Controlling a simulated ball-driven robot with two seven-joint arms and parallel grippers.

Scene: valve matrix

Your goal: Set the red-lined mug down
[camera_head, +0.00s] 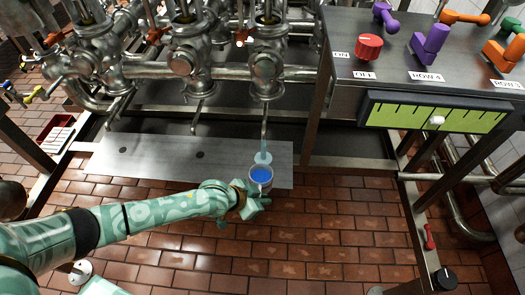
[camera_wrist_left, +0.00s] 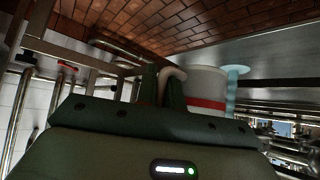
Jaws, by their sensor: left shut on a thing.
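The mug (camera_head: 254,187) is white, with blue liquid inside, just in front of the grey metal plate's near edge in the head view. In the left wrist view the mug (camera_wrist_left: 205,83) shows a red band around its white side. My left gripper (camera_head: 262,199) is shut on the mug's handle; its fingers (camera_wrist_left: 164,86) show around the handle in the wrist view. A pale blue stream (camera_head: 263,157) comes down from a spout just behind the mug. In the wrist view the stream (camera_wrist_left: 233,90) shows beside the mug. The mug's underside is hidden in the head view. My right gripper is out of view.
Metal valves and pipes (camera_head: 265,65) stand behind the flat metal plate (camera_head: 140,160). A control box with a red knob (camera_head: 369,47), purple and orange levers and a green slider panel (camera_head: 435,116) is at right. The brick floor (camera_head: 310,240) in front is mostly clear.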

